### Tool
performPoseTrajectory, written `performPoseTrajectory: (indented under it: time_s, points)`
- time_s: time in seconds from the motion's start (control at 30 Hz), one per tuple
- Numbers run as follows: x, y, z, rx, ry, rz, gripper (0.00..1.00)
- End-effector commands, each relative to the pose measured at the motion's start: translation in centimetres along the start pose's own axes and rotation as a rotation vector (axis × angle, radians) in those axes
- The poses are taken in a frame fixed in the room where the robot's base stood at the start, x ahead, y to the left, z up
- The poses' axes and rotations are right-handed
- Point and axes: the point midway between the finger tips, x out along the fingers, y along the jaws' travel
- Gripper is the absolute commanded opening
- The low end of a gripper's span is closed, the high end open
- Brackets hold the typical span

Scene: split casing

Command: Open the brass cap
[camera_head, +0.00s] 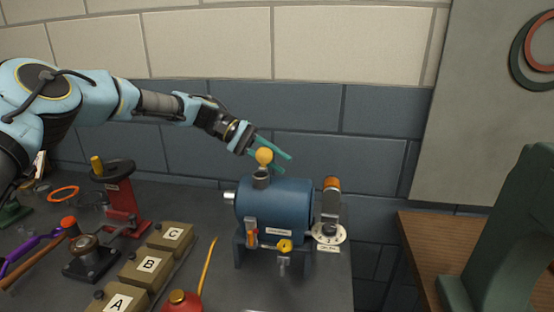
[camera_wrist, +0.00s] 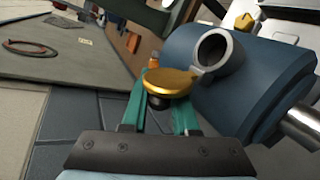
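The brass cap (camera_wrist: 170,82) is a gold disc standing tilted back from the mouth of the grey pipe stub (camera_wrist: 213,48), so the stub's round opening is uncovered. In the head view the cap (camera_head: 264,156) stands above the stub (camera_head: 261,178) on top of the blue drum-shaped casing (camera_head: 275,208). My gripper (camera_head: 282,162) is level with the cap, behind it. In the wrist view its two teal fingers (camera_wrist: 160,110) stand apart on either side of the cap's dark knob. They look open with small gaps beside it. The cap hides part of the fingertips.
A grey post with an orange top (camera_head: 332,190) and a white dial (camera_head: 328,234) stand right of the casing. Boxes marked A, B and C (camera_head: 172,238), a red oil can (camera_head: 184,301) and a red stand (camera_head: 120,205) are to the left. A wall rises behind.

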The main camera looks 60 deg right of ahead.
Motion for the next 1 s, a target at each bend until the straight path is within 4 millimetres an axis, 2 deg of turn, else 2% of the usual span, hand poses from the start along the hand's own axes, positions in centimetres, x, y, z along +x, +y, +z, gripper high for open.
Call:
performPoseTrajectory:
  time_s: [0.03,0.2,0.23,0.73,1.0]
  points:
    - [0.02,-0.03,-0.01,0.000,0.000,0.000,0.35]
    - [0.00,0.03,0.01,0.000,0.000,0.001,0.54]
    - [0.00,0.03,0.01,0.001,0.000,0.001,0.55]
    - [-0.05,-0.07,0.01,0.014,0.008,0.000,0.55]
    - [-0.12,-0.20,0.40,0.226,0.118,0.001,0.55]
